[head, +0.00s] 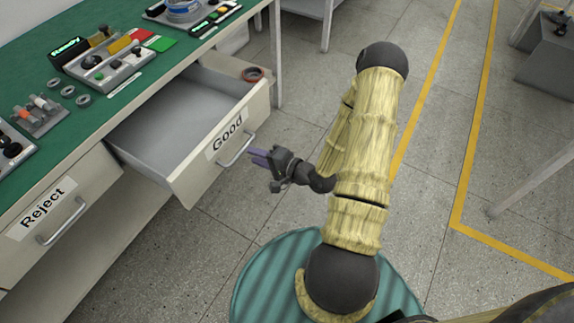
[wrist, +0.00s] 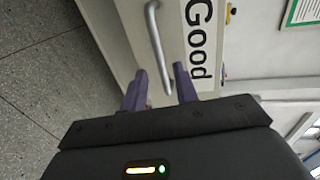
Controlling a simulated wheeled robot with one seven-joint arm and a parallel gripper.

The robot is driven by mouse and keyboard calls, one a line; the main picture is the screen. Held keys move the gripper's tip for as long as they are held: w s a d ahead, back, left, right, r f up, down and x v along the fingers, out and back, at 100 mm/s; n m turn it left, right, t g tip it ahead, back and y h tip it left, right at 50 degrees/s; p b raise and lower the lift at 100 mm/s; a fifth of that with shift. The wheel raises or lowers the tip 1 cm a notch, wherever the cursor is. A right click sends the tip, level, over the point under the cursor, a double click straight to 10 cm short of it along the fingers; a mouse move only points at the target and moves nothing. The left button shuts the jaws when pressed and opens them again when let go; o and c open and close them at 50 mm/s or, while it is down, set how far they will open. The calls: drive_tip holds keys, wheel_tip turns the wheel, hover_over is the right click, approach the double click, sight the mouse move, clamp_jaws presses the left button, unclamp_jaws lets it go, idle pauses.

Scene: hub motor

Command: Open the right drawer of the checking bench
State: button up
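The right drawer of the checking bench, labelled "Good" (head: 188,183), is pulled well out, its grey interior showing. Its bar handle (head: 238,152) is on the front panel below the label. My gripper (head: 257,157) is just in front of the handle, to its right in the head view. In the wrist view my gripper (wrist: 162,88) has its two purple fingers apart. The end of the handle (wrist: 155,45) shows between and ahead of the fingertips; I cannot tell whether they touch it. The left drawer, labelled "Reject" (head: 78,192), is closed.
The green bench top (head: 150,88) holds a control box (head: 103,62), several grey rings and other small parts.

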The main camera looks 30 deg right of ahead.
drive_tip(key=v, duration=1)
drive_tip(key=shift+s+d+p, duration=0.2)
drive_tip(key=shift+s+p, duration=0.15)
drive_tip(key=shift+p, duration=0.05)
drive_tip(key=shift+w, duration=0.1)
wheel_tip(320, 180, up, 7)
drive_tip(key=w+n+g+h, duration=0.2)
drive_tip(key=n+g+h, duration=0.6)
drive_tip(key=n+h, duration=0.15)
drive_tip(key=s+a+r+n+g+p, duration=0.1)
drive_tip(key=s+a+r+n+g, duration=0.1)
drive_tip(key=s+a+r, duration=0.6)
wheel_tip(320, 180, up, 21)
drive_tip(key=w+p, duration=0.2)
drive_tip(key=p, duration=1.8)
drive_tip(key=shift+d+r+y+p, duration=0.15)
drive_tip(key=shift+d+y+p, duration=0.15)
drive_tip(key=shift+d+y, duration=0.1)
